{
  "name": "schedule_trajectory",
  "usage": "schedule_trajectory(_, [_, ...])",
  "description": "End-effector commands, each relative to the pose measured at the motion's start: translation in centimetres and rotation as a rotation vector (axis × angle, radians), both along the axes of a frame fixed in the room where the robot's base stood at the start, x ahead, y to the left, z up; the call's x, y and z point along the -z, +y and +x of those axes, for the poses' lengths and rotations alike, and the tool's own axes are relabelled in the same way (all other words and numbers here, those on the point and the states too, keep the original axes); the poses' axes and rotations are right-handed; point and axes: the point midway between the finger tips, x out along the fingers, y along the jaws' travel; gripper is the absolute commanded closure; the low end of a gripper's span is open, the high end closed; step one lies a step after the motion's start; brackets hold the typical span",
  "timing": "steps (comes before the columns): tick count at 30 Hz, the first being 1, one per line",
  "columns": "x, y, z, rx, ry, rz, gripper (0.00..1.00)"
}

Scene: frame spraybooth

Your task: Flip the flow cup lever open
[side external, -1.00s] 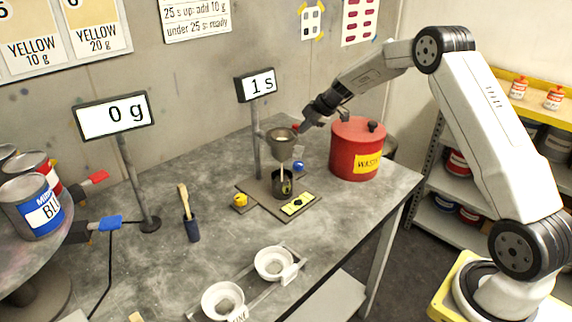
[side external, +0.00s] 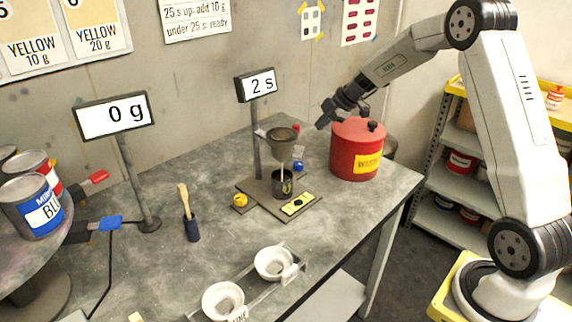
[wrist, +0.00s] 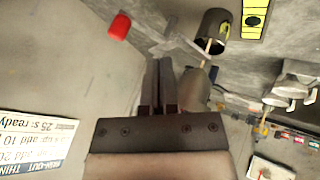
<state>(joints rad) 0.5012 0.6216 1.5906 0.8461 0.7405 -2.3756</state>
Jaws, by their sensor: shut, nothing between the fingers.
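The grey flow cup (side external: 283,143) sits on its stand above a dark can (side external: 282,186). A thin pale stream (side external: 284,170) runs from the cup's underside into the can; it also shows in the wrist view (wrist: 208,46). A red tip (side external: 296,128), apparently the lever's, shows just behind the cup's rim, and a red knob (wrist: 119,25) shows at the upper left in the wrist view. My gripper (side external: 324,120) is shut and empty, up and to the right of the cup and apart from it. The lever's arm is mostly hidden in the side view.
A red waste drum (side external: 352,150) stands close below my gripper. A timer display (side external: 256,86) reads 2 s. A scale display (side external: 115,115) reads 0 g.

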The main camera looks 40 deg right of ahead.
Motion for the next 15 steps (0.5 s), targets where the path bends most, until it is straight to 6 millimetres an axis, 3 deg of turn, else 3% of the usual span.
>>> schedule_trajectory(7, [-3.0, -1.0, -2.0, 0.002, -0.001, -0.001, 1.00])
schedule_trajectory(15, [-4.3, -1.4, -2.9, 0.001, 0.000, 0.001, 1.00])
